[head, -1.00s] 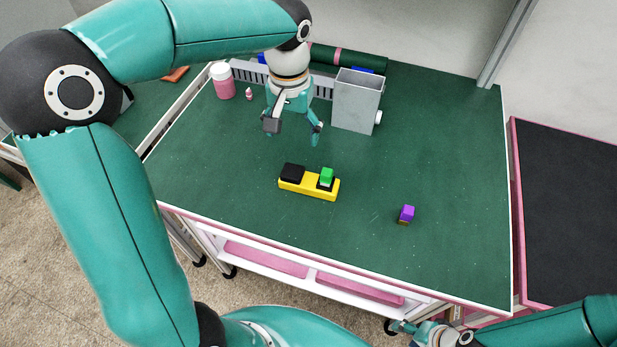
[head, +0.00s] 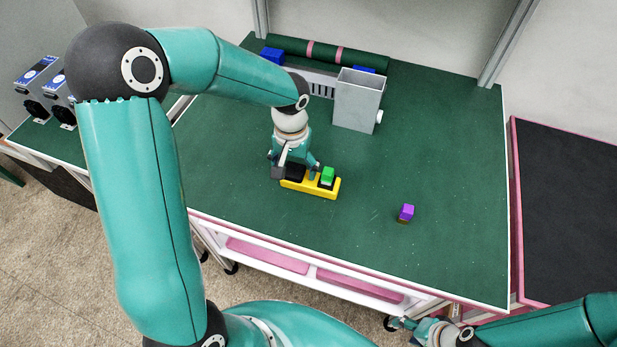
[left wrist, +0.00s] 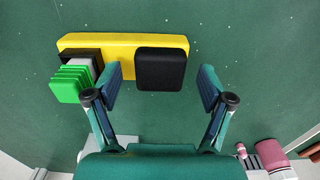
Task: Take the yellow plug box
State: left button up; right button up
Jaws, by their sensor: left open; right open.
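The yellow plug box (head: 312,189) lies on the green table top. It is a long yellow bar with a black block (head: 294,172) at its left end and a green block (head: 327,176) at its right end. My left gripper (head: 296,173) is open at the black block. In the left wrist view the yellow plug box (left wrist: 125,40) lies across the top, and the open fingers (left wrist: 160,88) stand on either side of the black block (left wrist: 160,68), apart from it. The green block (left wrist: 72,82) is outside the fingers. My right gripper (head: 400,324) is open near the bottom edge, away from the table top.
A purple block (head: 406,212) sits to the right of the box. A grey bin (head: 358,100) stands behind it, with a dark green roll (head: 345,58) at the back. A pink-lidded jar (left wrist: 271,153) shows in the left wrist view. The table's right side is clear.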

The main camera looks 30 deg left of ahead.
pick_arm(q)
jog(key=c, duration=1.5)
jog(key=shift+r, duration=0.1)
